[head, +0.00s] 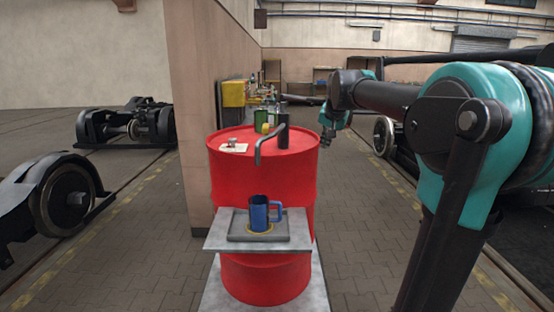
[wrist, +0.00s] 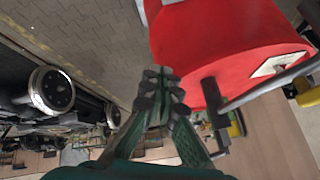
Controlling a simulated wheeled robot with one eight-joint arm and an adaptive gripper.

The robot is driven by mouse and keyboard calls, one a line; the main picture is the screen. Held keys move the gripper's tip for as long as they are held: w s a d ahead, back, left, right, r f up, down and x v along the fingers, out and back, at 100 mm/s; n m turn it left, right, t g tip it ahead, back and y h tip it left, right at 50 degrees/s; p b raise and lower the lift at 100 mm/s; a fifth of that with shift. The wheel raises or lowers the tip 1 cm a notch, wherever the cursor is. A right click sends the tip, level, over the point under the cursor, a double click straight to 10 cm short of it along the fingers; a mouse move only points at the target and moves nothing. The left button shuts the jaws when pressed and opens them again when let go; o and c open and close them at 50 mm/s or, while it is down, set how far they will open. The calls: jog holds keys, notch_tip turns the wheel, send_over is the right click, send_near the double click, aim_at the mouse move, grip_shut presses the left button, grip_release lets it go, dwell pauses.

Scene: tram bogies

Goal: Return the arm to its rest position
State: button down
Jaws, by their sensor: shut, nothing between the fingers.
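My arm reaches in from the right of the head view, with its dark forearm bent over to the wrist beside the red barrel. My gripper (head: 325,141) hangs at the right edge of the barrel top, small in the head view. In the wrist view my gripper (wrist: 160,84) has its green fingers together with nothing between them. The red barrel (head: 262,190) stands just beyond the fingers, and its side and top fill the upper right of the wrist view (wrist: 205,45). I cannot tell the exact gap between the fingers and the barrel.
A blue mug (head: 259,214) stands on a grey tray (head: 284,235) on a ledge before the barrel. A dark bottle (head: 284,132), a bent grey bar (head: 268,139) and a paper (head: 233,148) are on the barrel. Bogies flank the paved aisle (head: 370,215).

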jog(key=s+d+f+n+g, duration=0.2)
jog(key=s+f+n+g, duration=0.1)
jog(key=s+f, duration=3)
jog(key=shift+f+n+h, duration=0.3)
jog(key=shift+f+n, duration=0.6)
